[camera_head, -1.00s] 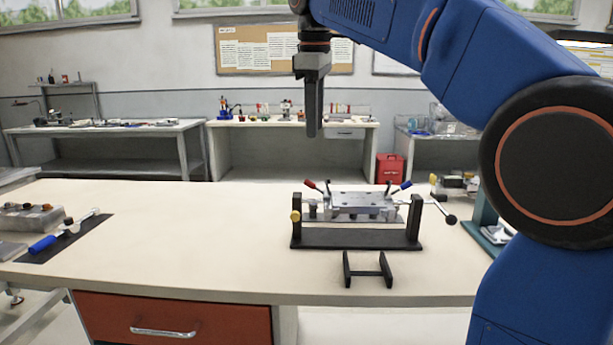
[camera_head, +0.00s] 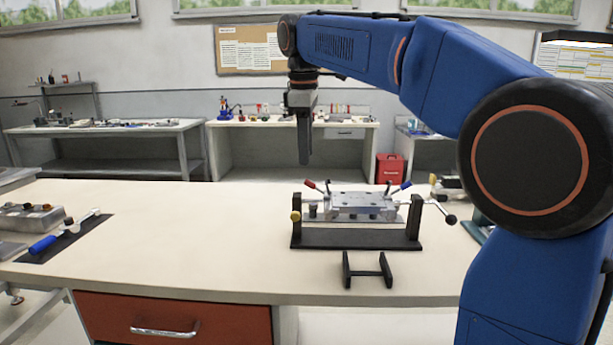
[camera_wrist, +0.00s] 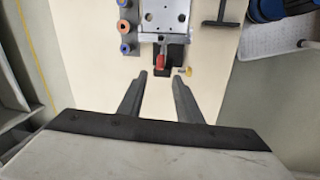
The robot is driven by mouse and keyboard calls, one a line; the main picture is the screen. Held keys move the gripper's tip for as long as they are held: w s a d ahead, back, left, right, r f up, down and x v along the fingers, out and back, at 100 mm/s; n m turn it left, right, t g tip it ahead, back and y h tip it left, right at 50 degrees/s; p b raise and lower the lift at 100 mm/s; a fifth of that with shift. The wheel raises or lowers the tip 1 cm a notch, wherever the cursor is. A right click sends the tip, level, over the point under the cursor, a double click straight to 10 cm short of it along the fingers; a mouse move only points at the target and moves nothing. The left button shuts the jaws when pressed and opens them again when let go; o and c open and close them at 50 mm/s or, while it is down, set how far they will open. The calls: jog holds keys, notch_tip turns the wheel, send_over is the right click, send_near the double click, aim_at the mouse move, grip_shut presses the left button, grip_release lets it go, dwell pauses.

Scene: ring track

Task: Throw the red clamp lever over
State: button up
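The red clamp lever (camera_head: 312,186) sticks up at the left end of a metal fixture plate (camera_head: 358,203), which is carried on a black stand (camera_head: 356,239). In the wrist view the red lever (camera_wrist: 159,62) shows just beyond the fingertips, close to the middle. A blue clamp lever (camera_head: 403,186) is at the plate's right end. My gripper (camera_head: 305,161) points down above the red lever, a little to its left in the head view and apart from it. In the wrist view my gripper's fingers (camera_wrist: 155,82) are spread with nothing between them.
A yellow knob (camera_wrist: 187,71) is beside the red lever. A grey block with coloured rings (camera_wrist: 125,27) lies along the plate. A black bracket (camera_head: 367,270) stands in front. A blue-handled tool (camera_head: 45,243) lies on a dark mat at left. The table between is clear.

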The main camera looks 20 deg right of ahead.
aim_at(306, 179)
jog(key=f, duration=0.5)
jog(key=w+f, duration=0.1)
jog(key=f, duration=0.1)
jog(key=shift+d+f, duration=0.25)
grip_shut()
